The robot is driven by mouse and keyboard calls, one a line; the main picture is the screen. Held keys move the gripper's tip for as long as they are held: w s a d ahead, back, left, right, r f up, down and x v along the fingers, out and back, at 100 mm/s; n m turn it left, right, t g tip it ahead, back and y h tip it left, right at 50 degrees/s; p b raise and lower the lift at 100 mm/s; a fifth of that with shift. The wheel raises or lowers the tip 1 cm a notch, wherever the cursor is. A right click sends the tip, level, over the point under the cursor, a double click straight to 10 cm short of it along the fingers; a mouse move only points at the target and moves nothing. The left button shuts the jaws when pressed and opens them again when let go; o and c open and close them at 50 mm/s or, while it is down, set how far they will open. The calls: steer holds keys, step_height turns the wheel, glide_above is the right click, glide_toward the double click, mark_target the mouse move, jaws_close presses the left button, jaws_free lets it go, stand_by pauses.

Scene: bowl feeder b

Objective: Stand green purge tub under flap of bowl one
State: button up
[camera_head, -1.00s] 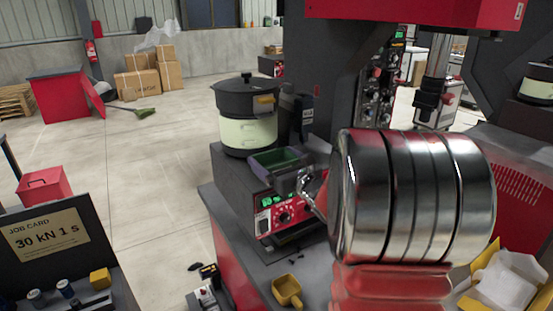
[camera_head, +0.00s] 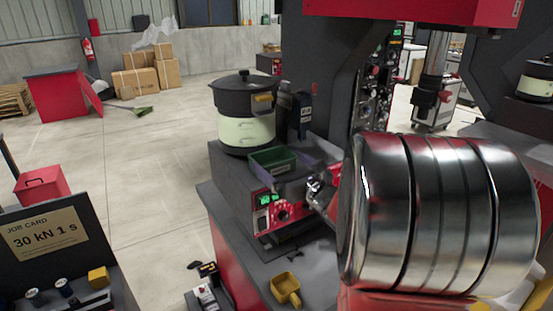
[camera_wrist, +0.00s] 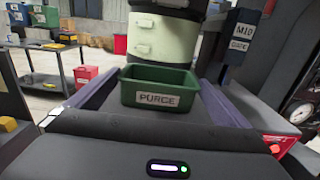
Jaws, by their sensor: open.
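The green purge tub (camera_head: 270,160), labelled PURGE, stands upright on the dark feeder base in front of bowl one (camera_head: 246,112), a black-lidded bowl with a pale band. In the wrist view the tub (camera_wrist: 158,88) sits close below the pale bowl body (camera_wrist: 160,38). My gripper (camera_wrist: 160,80) is open, with one finger on each side of the tub and gaps beside it. In the head view my gripper (camera_head: 290,158) is partly hidden by my arm. The flap is not clearly seen, so I cannot tell how exactly the tub lines up with it.
A dark M10 gate box (camera_wrist: 240,40) stands right of the bowl. A red control panel (camera_head: 278,208) is on the base's front. A yellow scoop (camera_head: 286,289) lies on the bench below. A dark press column rises at the right. The floor at left is open.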

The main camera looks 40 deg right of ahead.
steer(key=s, duration=0.7)
steer(key=shift+s+a, duration=0.15)
steer(key=shift+a, duration=0.1)
stand_by(0.3)
steer(key=s+a+f+n+g+y, duration=0.2)
steer(key=a+n+g+y, duration=0.2)
steer(key=a+n, duration=0.65)
steer(key=s+a+f+n+g+y, duration=0.1)
steer(key=a+n+g+y, duration=0.3)
steer(key=a, duration=1.1)
steer(key=s+a+f+n+g+h, duration=0.1)
steer(key=s+a+f+n+g, duration=0.15)
steer(key=s+n, duration=0.3)
steer(key=s+a+f+n+g+h, duration=0.1)
steer(key=s+a+f+n+g, duration=0.1)
steer(key=s+a+n, duration=0.4)
steer(key=s+d+r+n+h, duration=0.1)
steer(key=s+d+n+h, duration=0.2)
steer(key=n, duration=0.7)
steer(key=shift+d+n+h, duration=0.3)
steer(key=shift+d+h, duration=0.7)
steer(key=shift+d, duration=0.8)
